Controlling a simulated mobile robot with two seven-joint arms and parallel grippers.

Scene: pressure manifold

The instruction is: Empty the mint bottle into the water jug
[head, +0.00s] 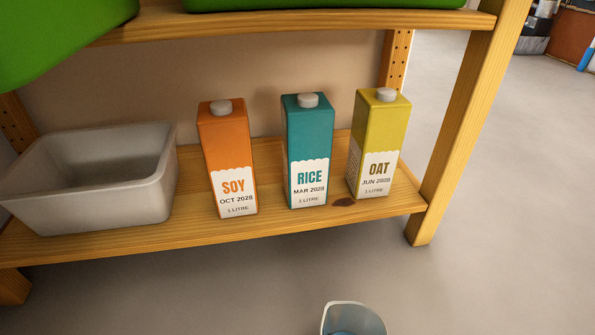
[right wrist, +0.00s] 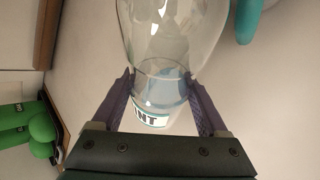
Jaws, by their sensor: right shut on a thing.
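The mint bottle (right wrist: 165,45) is clear glass or plastic with a white label ending in "NT", seen in the right wrist view. My right gripper (right wrist: 157,80) is shut on it, one purple-grey finger on each side. Something pale blue shows inside or through the bottle, but I cannot tell its level. A clear container with blue inside, which looks like the water jug (head: 353,318), shows at the bottom edge of the head view. Its lower part is cut off. Neither gripper shows in the head view.
A wooden shelf (head: 290,228) holds a grey bin (head: 150,195), an orange soy carton (head: 228,150), a teal rice carton (head: 308,130) and a yellow oat carton (head: 385,125). Green bins (head: 50,40) sit above. Green objects (right wrist: 35,128) and a teal piece (right wrist: 246,20) show in the right wrist view.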

